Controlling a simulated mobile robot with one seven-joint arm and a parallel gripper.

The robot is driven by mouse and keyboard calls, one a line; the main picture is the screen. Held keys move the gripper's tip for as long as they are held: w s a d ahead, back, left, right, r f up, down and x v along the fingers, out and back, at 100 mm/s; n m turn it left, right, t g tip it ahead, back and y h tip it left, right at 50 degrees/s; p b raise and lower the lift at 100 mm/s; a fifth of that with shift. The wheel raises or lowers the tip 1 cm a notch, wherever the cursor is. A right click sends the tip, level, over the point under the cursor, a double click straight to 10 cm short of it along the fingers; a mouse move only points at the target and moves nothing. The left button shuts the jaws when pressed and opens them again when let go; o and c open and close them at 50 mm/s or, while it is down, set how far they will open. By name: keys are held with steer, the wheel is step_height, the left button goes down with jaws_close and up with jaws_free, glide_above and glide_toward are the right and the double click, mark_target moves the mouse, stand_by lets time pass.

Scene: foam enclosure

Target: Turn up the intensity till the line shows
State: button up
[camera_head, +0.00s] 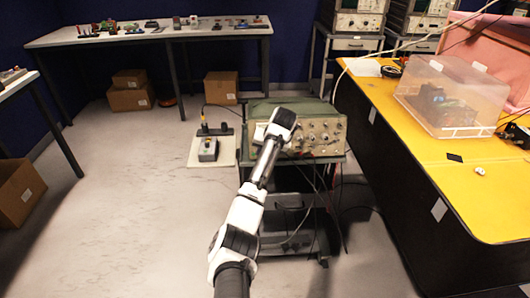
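A grey-green oscilloscope (334,133) sits on top of a dark wheeled cart (293,208) in the middle of the view. Several knobs show on the right part of its front panel. My arm reaches up from the bottom to the left part of this panel. My gripper (262,132) is at the panel's left side, close to it; I cannot tell whether it touches. The fingers are too small to tell open from shut. The arm's end covers much of the screen area, so I cannot see a line there. I cannot make out which knob is the intensity knob.
A yellow-topped bench (464,190) with a clear plastic box (450,95) stands close on the right. A white board (211,150) with a small device lies left of the cart. Cables hang below the oscilloscope.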

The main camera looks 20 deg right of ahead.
steer(key=shift+o, duration=0.5)
steer(key=p+v, duration=0.8)
steer(key=v, duration=0.5)
steer(key=shift+r, duration=0.4)
steer(key=shift+s, duration=0.1)
